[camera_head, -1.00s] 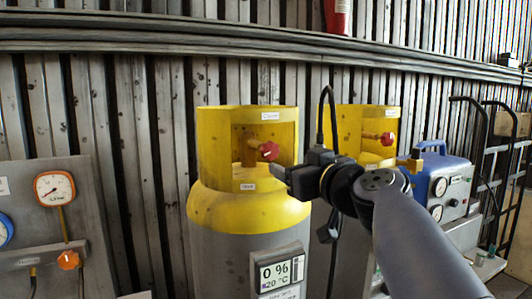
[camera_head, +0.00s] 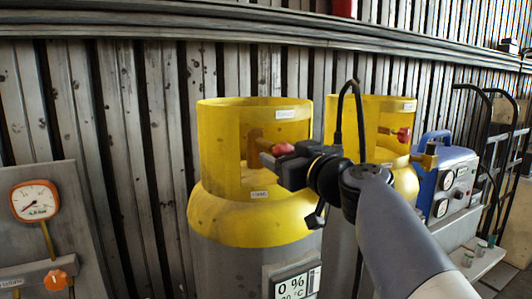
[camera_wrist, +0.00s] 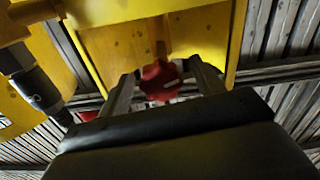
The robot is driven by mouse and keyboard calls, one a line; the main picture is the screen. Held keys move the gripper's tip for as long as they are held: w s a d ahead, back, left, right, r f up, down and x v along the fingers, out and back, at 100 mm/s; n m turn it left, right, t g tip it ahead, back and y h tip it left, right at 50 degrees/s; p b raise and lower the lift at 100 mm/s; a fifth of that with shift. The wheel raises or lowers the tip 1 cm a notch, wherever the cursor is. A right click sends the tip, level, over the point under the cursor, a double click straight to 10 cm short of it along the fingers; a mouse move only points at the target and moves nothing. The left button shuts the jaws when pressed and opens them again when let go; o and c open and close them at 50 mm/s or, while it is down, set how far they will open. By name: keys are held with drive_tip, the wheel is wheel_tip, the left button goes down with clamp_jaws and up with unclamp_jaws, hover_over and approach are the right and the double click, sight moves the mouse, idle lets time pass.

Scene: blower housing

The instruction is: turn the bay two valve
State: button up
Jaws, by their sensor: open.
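A yellow-topped grey gas cylinder (camera_head: 262,222) stands in the centre of the head view. Its red valve knob (camera_head: 283,149) sits in the opening of its yellow collar. My gripper (camera_head: 267,160) reaches into that opening, beside and just below the knob. In the wrist view the same red knob (camera_wrist: 158,76) shows between the tips of my two open fingers, not clamped. A second yellow cylinder (camera_head: 345,115) stands to the right, partly behind my arm, with its own red knob (camera_head: 404,134). I cannot read which one is bay two.
A panel with an orange-rimmed gauge (camera_head: 35,201) and an orange knob (camera_head: 56,280) is at the left. A blue machine (camera_head: 450,177) with dials and a black hand truck (camera_head: 490,130) are at the right. A display (camera_head: 291,287) is on the near cylinder.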

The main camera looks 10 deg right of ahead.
drive_tip(key=shift+c, duration=0.5)
drive_tip(key=c, duration=0.9)
drive_tip(key=shift+o, duration=0.2)
